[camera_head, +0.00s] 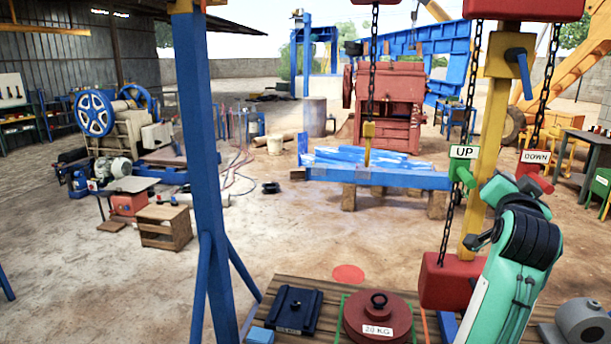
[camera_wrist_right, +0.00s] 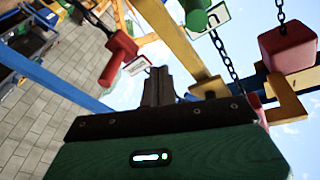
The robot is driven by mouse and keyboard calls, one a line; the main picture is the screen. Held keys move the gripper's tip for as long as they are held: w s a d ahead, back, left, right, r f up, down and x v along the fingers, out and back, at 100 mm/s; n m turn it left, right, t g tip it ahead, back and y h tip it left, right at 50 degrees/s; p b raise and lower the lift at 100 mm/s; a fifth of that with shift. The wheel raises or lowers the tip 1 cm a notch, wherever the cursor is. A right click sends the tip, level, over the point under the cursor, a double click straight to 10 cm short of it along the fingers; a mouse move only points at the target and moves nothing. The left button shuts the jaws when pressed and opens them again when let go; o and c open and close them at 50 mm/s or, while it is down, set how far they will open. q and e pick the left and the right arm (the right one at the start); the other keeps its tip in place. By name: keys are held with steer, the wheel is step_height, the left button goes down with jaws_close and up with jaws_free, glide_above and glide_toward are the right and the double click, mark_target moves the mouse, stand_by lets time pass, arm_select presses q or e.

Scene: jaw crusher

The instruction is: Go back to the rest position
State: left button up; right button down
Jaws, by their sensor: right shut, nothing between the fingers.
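My right arm (camera_head: 518,265) reaches up from the lower right in the head view, in front of the yellow post (camera_head: 490,120). My right gripper (camera_wrist_right: 158,86) shows in the wrist view with its dark fingers together and nothing held. In the head view the arm mostly hides its fingers. The green UP handle (camera_head: 462,176) and the red DOWN handle (camera_head: 533,181) hang on either side of the post, above the arm. In the wrist view the red handle (camera_wrist_right: 118,58) and the green handle (camera_wrist_right: 196,14) appear beyond the fingertips, apart from them. My left gripper is not in view.
A wooden table (camera_head: 335,294) in front holds a 20 KG red weight (camera_head: 377,316) and a dark block (camera_head: 290,309). A red block (camera_head: 445,282) and chains (camera_head: 447,215) hang near my arm. A blue post (camera_head: 200,150) stands left. Open ground lies beyond the table.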

steer(key=s+a+f+n+g+y, duration=0.2)
steer(key=s+a+f+n, duration=0.15)
steer(key=f, duration=0.75)
steer(key=s+a+f+n+g+y, duration=0.2)
steer(key=s+f, duration=0.2)
steer(key=f, duration=0.6)
steer(key=s+a+f+n+g+y, duration=0.2)
steer(key=s+a+f, duration=0.1)
steer(key=f, duration=0.8)
steer(key=s+a+f+n+g+y, duration=0.1)
steer(key=s+a+f+n+g, duration=0.3)
steer(key=s+f, duration=0.7)
steer(key=s+a+f+n+g+y, duration=0.2)
steer(key=s+a+f+g, duration=0.45)
steer(key=s, duration=0.85)
step_height(320, 180, down, 31)
steer(key=s+d+t, duration=0.1)
steer(key=t, duration=0.1)
steer(key=s+d+f+g, duration=0.1)
steer(key=s+d+f, duration=0.1)
steer(key=s+f, duration=0.7)
steer(key=s+d+f, duration=0.2)
steer(key=s+f, duration=0.8)
steer(key=shift+s+f+g+h, duration=0.15)
steer(key=shift+f+g+h, duration=0.15)
steer(key=shift+f+g, duration=0.05)
